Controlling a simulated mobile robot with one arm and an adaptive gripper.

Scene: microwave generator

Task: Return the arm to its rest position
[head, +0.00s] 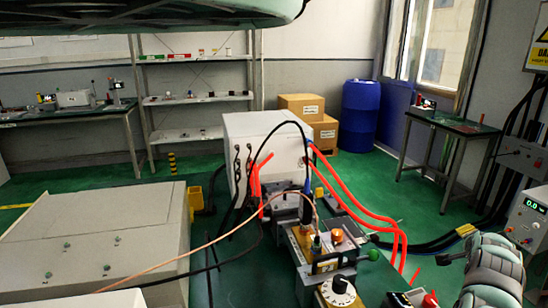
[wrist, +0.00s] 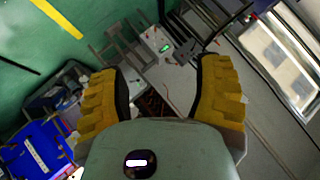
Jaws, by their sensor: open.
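My gripper (wrist: 165,95) shows in the wrist view with its two yellow ridged fingers spread wide apart. Nothing is between the fingers, only the distant room behind them. In the head view, a pale green and grey part of my arm (head: 492,270) shows at the lower right, and the gripper itself is not visible there.
A white microwave generator box (head: 262,140) with red hoses (head: 345,190) stands mid-room. A bench with a black dial (head: 340,286) is at the bottom centre. A large beige cabinet (head: 95,235) fills the lower left. A blue barrel (head: 358,115) stands behind. Green floor shows between them.

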